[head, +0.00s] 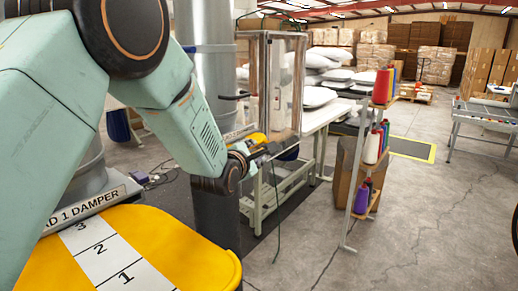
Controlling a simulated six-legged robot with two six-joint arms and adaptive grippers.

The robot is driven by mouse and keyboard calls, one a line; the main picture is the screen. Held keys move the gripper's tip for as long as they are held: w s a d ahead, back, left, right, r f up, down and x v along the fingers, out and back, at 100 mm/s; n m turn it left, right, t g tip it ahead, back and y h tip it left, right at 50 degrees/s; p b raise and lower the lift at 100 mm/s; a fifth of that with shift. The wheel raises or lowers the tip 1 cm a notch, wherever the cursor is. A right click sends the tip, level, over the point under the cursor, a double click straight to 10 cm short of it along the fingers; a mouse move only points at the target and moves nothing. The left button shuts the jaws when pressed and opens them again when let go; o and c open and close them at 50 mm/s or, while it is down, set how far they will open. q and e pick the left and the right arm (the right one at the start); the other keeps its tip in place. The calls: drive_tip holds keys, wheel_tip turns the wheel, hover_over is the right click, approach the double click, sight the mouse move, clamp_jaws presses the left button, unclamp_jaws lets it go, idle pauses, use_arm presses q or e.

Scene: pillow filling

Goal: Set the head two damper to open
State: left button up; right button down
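My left arm comes in from the left and reaches past a grey metal duct. Its gripper (268,150) is small and dark in this view, beside a yellow part (254,139) at the filling stand. I cannot tell whether its fingers are open, or whether they touch anything. The yellow part may belong to the head two damper, but its label is mostly hidden by my arm and I cannot read its setting. In front, a plate reading "D 1 DAMPER" (90,208) stands above a yellow cover (185,240) with a white 1-2-3 scale (105,252). My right gripper is not in view.
A clear-walled cabinet (272,85) stands behind the gripper. White pillows (318,96) lie on a table to its right. A rack of coloured thread cones (372,146) stands right of centre. Open concrete floor (430,220) lies at the right.

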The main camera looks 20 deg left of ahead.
use_arm(q)
drive_tip(key=x, duration=0.6)
drive_tip(key=shift+w+d+f+p, duration=0.2)
drive_tip(key=shift+f+p, duration=0.1)
drive_tip(key=shift+p, duration=0.1)
drive_tip(key=shift+s+a+r, duration=0.1)
drive_tip(key=shift+a+r, duration=0.1)
drive_tip(key=shift+w+f, duration=0.2)
drive_tip(key=shift+w, duration=0.1)
drive_tip(key=shift+w+d+f, duration=0.1)
drive_tip(key=shift+w+d, duration=0.05)
drive_tip(key=c, duration=0.3)
drive_tip(key=shift+s+r, duration=0.25)
drive_tip(key=shift+s, duration=0.05)
clamp_jaws()
